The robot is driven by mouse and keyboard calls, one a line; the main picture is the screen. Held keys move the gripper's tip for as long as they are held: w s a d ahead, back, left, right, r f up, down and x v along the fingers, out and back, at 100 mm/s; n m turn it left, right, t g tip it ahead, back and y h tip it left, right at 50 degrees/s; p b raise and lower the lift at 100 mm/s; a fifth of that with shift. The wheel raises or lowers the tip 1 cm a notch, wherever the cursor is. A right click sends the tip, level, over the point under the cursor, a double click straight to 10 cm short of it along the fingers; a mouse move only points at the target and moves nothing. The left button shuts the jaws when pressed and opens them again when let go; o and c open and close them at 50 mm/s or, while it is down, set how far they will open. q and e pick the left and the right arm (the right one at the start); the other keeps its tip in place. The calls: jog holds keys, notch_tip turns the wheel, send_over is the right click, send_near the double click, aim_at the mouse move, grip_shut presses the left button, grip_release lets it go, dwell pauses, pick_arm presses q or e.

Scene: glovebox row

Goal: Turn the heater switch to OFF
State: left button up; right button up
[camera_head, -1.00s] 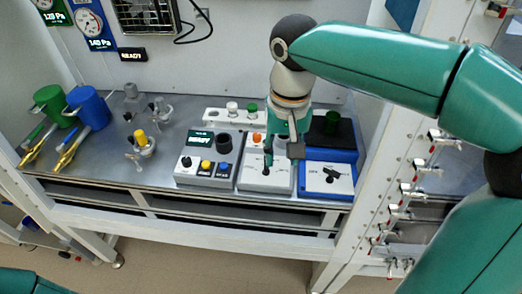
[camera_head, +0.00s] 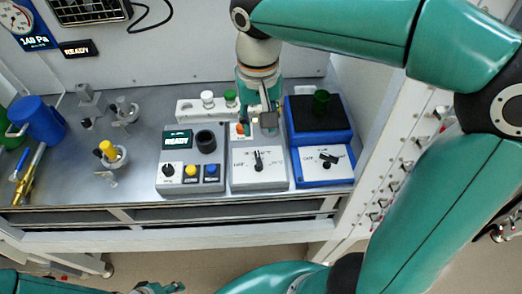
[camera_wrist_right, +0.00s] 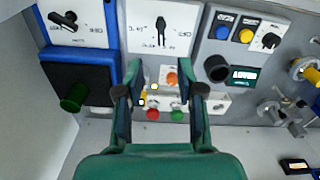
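A grey box (camera_head: 258,183) has a black rotary switch (camera_head: 258,160) on its white sloped face, its handle lying roughly front to back; an OFF mark seems to be at its left. A blue box (camera_head: 324,181) beside it carries another black switch (camera_head: 327,161), its handle lying slantwise. Which is the heater switch I cannot read. My right gripper (camera_head: 264,122) hangs over the back of the grey box, apart from its switch. In the wrist view the right gripper (camera_wrist_right: 162,78) is open and empty. A part of my left gripper (camera_head: 160,287) shows at the bottom edge.
A grey READY unit (camera_head: 190,184) with several buttons stands left of the grey box. Behind it is a white strip (camera_head: 188,109) with coloured knobs. A white post (camera_head: 392,150) bounds the right side.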

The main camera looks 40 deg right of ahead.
aim_at(259, 158)
notch_tip(259, 158, down, 12)
jog(key=shift+r, duration=0.1)
dwell(0.4)
